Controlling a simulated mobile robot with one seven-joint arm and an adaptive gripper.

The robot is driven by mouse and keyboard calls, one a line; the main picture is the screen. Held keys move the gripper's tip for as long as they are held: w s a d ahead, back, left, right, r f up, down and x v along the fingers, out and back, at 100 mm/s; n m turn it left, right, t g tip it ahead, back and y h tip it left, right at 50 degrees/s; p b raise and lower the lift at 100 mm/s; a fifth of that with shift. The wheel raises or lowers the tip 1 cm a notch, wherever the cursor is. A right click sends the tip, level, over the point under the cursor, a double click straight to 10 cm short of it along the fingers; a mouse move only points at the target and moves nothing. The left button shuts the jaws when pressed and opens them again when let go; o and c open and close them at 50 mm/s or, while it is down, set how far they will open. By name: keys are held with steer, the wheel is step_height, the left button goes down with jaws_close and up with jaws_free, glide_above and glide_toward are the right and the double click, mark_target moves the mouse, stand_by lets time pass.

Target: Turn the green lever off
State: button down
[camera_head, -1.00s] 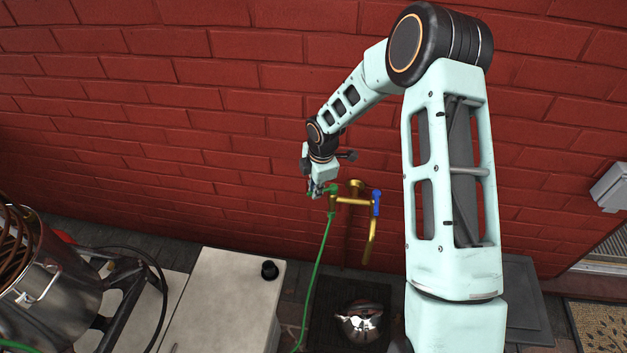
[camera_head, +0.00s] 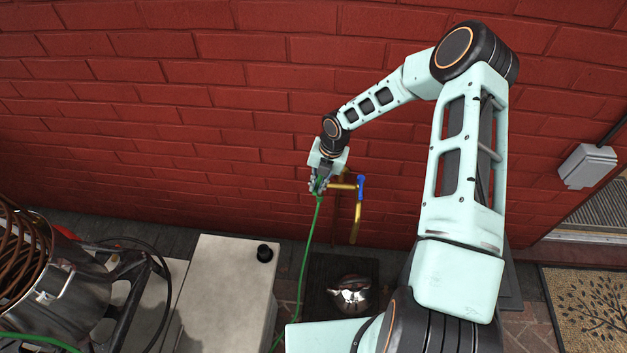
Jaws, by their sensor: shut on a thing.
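A brass double tap (camera_head: 343,187) stands out from the red brick wall. Its right branch has a blue lever (camera_head: 361,186) and a brass spout hanging down. A green hose (camera_head: 309,238) runs down from its left branch. My gripper (camera_head: 319,187) is at the left branch, above the top of the hose, with its fingers pointing down. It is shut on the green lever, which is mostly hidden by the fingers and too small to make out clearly.
A shiny metal kettle (camera_head: 351,292) sits on a dark mat under the tap. A steel pot (camera_head: 62,290) with a copper coil is far left. A grey wall box (camera_head: 587,166) is at right.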

steer(key=shift+d+n, duration=0.35)
steer(key=shift+n, duration=0.25)
steer(key=c, duration=2)
jaws_free()
steer(key=r, duration=0.4)
steer(key=d+r, duration=0.1)
steer(key=r, duration=0.3)
steer(key=d+r, duration=0.1)
steer(key=r, duration=0.2)
steer(key=shift+s+d+r, duration=0.15)
steer(key=shift+s+r, duration=0.2)
steer(key=shift+r, duration=0.05)
